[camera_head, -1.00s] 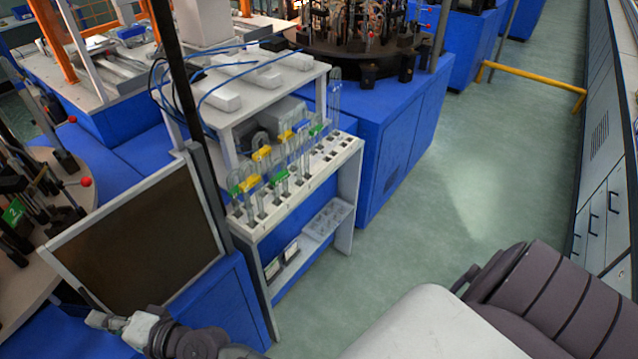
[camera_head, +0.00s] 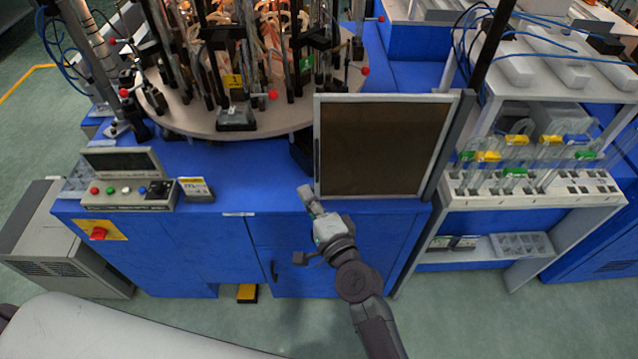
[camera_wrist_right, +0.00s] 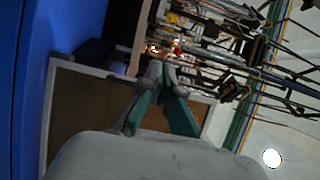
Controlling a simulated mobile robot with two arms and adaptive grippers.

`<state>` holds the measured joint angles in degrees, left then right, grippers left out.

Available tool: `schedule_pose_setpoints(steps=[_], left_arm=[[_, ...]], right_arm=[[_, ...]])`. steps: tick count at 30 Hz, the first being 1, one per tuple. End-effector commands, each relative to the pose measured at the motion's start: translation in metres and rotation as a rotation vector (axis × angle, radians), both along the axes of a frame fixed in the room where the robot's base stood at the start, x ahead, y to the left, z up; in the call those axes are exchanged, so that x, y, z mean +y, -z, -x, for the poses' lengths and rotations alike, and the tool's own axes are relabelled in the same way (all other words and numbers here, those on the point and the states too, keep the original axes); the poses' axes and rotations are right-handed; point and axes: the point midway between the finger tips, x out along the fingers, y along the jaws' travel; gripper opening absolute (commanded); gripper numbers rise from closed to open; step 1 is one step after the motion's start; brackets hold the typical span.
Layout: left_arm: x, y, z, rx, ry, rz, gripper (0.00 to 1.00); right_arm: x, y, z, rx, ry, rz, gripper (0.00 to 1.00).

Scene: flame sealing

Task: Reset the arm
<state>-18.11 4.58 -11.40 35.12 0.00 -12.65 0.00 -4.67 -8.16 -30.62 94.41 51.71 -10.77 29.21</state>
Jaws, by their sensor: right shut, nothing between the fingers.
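My right arm reaches in from the bottom of the head view. Its gripper (camera_head: 308,197) is in front of the blue cabinet, near the lower left corner of a dark framed panel (camera_head: 384,147). In the right wrist view my right gripper (camera_wrist_right: 163,72) has its fingertips together with nothing between them. The dark panel with its pale frame (camera_wrist_right: 85,105) shows behind the fingers there. My left gripper is in neither view.
A round machine table (camera_head: 290,112) with many rods stands behind. A control box (camera_head: 130,195) sits on the blue cabinet (camera_head: 190,245) at left. A white rack (camera_head: 530,190) holding several clear tubes with coloured clips stands at right. Green floor is free in front.

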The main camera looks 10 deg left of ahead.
Motion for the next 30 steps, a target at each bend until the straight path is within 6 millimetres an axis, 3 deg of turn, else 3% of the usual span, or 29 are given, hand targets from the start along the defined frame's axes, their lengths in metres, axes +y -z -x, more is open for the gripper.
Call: schedule_pose_setpoints(steps=[4, 12, 22, 26, 29, 30], left_arm=[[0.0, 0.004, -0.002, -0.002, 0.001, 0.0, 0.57], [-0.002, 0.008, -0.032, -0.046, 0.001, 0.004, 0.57], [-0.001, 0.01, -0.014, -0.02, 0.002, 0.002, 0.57], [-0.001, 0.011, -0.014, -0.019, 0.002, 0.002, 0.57], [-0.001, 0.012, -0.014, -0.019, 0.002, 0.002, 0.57], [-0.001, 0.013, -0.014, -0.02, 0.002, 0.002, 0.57]], right_arm=[[-0.001, 0.001, 0.026, 0.003, 0.0, -0.002, 0.0], [-0.002, 0.001, 0.065, 0.001, -0.001, 0.001, 0.0], [-0.003, 0.003, 0.073, 0.001, -0.001, 0.01, 0.0], [-0.007, 0.042, 0.074, 0.023, -0.003, 0.104, 0.0], [-0.018, 0.102, 0.078, 0.055, -0.013, 0.255, 0.0], [-0.025, 0.132, 0.083, 0.07, -0.022, 0.33, 0.0]])
